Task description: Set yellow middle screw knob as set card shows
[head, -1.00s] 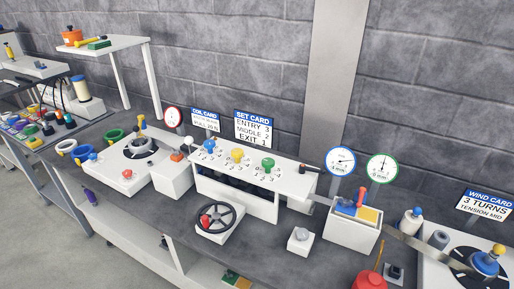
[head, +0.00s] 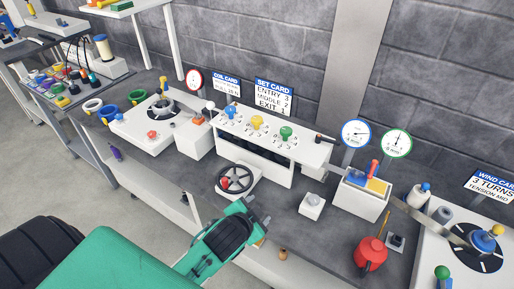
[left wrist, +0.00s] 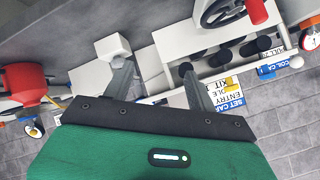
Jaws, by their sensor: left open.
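The yellow middle screw knob (head: 257,122) stands on top of the white rack (head: 240,158), between the blue knob (head: 231,111) and the green knob (head: 286,133). Small dial marks surround the knobs, but the setting is too small to read. The set card (head: 273,97) behind the rack reads ENTRY 3, MIDDLE 2, EXIT 1. My left gripper (head: 258,212) is in front of and below the rack, near the handwheel, apart from the yellow knob. In the left wrist view its fingers (left wrist: 160,85) are spread with nothing between them. My right gripper is not visible.
A black handwheel (head: 235,179) with a red handle stands before the rack. Two gauges (head: 356,133) stand behind a white bin. Bench is bare between rack and button box.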

